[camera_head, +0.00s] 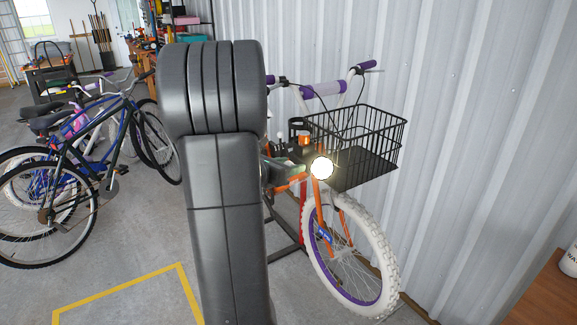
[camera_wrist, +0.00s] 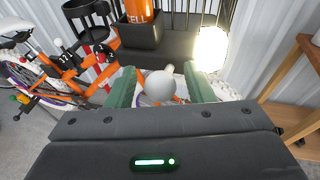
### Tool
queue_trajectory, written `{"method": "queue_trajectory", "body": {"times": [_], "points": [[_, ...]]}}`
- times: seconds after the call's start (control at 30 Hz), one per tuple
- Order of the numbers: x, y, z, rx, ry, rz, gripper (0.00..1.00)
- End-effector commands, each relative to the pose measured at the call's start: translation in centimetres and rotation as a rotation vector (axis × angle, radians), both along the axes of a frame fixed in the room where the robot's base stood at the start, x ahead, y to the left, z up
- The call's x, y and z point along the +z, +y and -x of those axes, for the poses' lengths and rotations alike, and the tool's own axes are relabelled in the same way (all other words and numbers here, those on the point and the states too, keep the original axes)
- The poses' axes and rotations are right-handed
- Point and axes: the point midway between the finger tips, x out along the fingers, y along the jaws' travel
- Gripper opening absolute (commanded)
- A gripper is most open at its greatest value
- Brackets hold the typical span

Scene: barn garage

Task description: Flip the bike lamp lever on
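The bike lamp (camera_head: 321,168) glows bright white at the front of the orange and white bike, below the basket. It also glows in the wrist view (camera_wrist: 210,48), just beyond my right finger. A pale grey ball-shaped knob (camera_wrist: 160,85), seemingly the lever's end, shows between my two green fingers. My gripper (camera_wrist: 161,88) is open, with a gap visible on both sides of the knob; I cannot tell if either finger touches it. In the head view my gripper (camera_head: 283,172) is beside the lamp, partly hidden by my arm.
A black wire basket (camera_head: 365,150) and white front tyre (camera_head: 384,255) stand close to the lamp. A corrugated wall (camera_head: 470,130) rises behind. Other bikes (camera_head: 75,165) stand at the left. A wooden table (camera_head: 548,295) is at the lower right. Floor with yellow tape (camera_head: 120,287) is clear.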

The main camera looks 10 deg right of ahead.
Motion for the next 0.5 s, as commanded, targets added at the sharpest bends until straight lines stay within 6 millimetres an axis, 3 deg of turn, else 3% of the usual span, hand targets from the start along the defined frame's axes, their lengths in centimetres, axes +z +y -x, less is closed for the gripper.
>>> {"method": "queue_trajectory", "body": {"times": [0.27, 0.5], "points": [[0.3, 1.0, 0.6, 0.003, -0.001, 0.000, 0.48], [1.2, 4.4, 3.0, 0.006, -0.002, 0.000, 0.48]]}}
